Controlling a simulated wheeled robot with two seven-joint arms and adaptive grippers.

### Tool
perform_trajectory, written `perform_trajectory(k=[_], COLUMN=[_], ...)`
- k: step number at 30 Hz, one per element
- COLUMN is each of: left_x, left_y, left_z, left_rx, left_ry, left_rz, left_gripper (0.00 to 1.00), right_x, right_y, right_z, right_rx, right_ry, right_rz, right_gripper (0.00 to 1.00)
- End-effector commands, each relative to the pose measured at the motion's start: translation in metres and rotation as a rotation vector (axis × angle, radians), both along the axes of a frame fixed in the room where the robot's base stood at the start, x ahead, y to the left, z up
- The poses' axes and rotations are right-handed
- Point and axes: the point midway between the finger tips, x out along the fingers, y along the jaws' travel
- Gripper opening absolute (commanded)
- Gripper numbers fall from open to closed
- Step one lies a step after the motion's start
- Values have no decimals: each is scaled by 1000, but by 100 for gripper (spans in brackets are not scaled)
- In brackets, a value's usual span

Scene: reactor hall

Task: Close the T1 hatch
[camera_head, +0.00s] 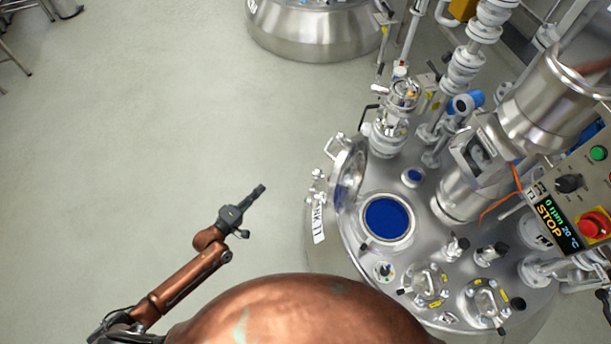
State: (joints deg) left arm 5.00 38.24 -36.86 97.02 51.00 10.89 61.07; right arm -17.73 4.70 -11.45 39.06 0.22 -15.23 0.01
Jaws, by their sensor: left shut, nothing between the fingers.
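The T1 hatch lid (350,173) is a round steel cover with a handle (334,146) on its outer side. It stands tilted up and open at the left edge of the steel tank top (345,222). The round hatch opening (387,218) beside it shows blue inside. A white label (318,222) ending in "T1" hangs on the tank's left side. My left gripper (262,187) is shut and empty, over the floor to the left of the lid and apart from it. My right gripper is out of view.
Glass and steel piping (465,65) and a large steel drive column (540,100) rise from the tank. A control panel (570,205) reading "STOP" is at the right. Another steel vessel (313,35) stands at the back.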

Motion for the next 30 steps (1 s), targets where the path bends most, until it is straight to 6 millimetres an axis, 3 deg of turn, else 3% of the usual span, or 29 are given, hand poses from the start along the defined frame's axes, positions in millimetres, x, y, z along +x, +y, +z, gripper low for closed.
perform_trajectory(k=[1,4,9,14,28,30], left_x=[0,-4,-12,-9,59,61], left_y=[-17,-42,-64,-74,-130,-140], left_z=[1,23,44,53,60,62], left_rx=[-90,-249,-402,-440,-438,-440], left_ry=[11,44,92,102,99,104], left_rz=[-31,-76,-124,-135,-132,-133], left_gripper=[0,0,0,0,0,0], right_x=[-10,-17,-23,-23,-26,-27], right_y=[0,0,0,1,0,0], right_z=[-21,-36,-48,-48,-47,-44], right_rx=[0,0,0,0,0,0], right_ry=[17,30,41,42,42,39], right_rz=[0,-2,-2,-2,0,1], right_gripper=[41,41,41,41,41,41])
